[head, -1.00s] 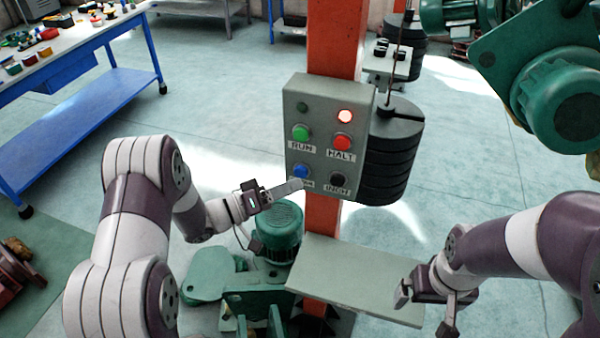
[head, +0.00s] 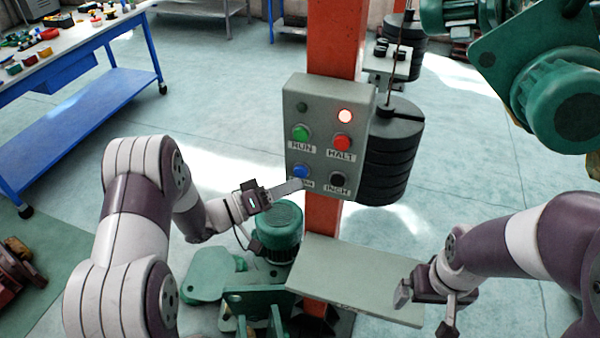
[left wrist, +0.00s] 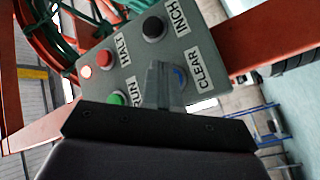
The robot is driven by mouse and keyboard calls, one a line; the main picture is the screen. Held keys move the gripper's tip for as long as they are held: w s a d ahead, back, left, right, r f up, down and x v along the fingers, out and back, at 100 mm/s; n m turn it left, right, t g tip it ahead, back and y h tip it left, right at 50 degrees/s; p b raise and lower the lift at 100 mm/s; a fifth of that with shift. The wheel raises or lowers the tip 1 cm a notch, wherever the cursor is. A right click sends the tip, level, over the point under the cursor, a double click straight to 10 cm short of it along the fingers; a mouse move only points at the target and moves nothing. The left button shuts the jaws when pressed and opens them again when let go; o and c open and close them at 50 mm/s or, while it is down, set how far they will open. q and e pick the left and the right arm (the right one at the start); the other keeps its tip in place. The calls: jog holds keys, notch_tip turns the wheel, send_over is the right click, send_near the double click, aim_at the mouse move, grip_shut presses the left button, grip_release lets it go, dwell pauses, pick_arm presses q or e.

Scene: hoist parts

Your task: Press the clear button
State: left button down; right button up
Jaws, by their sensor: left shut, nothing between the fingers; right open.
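The blue clear button (head: 301,172) is at the lower left of a grey control box (head: 328,98) on an orange post. Its label is partly hidden by my left gripper in the head view. In the left wrist view the blue button (left wrist: 178,77) shows beside the fingertips, partly covered, next to the CLEAR label (left wrist: 207,72). My left gripper (head: 297,186) is shut and empty, its tips just below the blue button; I cannot tell if they touch the box. My right gripper (head: 426,304) is open and empty, low at the right by a grey shelf.
Green RUN (head: 301,132), red HALT (head: 342,142) and black INCH (head: 337,179) buttons share the box. A red lamp (head: 344,116) glows. Black stacked weights (head: 390,160) hang right of the box. A green motor (head: 278,228) stands below, and a grey shelf (head: 350,277) juts out.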

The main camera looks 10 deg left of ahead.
pick_arm(q)
jog(key=shift+w, duration=0.15)
jog(key=shift+w, duration=0.3)
jog(key=shift+w+d, duration=0.15)
jog(key=shift+w, duration=0.25)
dwell(0.6)
dwell(0.3)
jog(key=shift+s+p, duration=0.35)
jog(key=shift+s, duration=0.5)
jog(key=shift+s+a, duration=0.1)
jog(key=shift+a, duration=0.1)
jog(key=s+p, duration=0.1)
jog(key=s, duration=0.1)
jog(key=s+a, duration=0.1)
jog(key=s, duration=0.1)
jog(key=shift+s+p, duration=0.35)
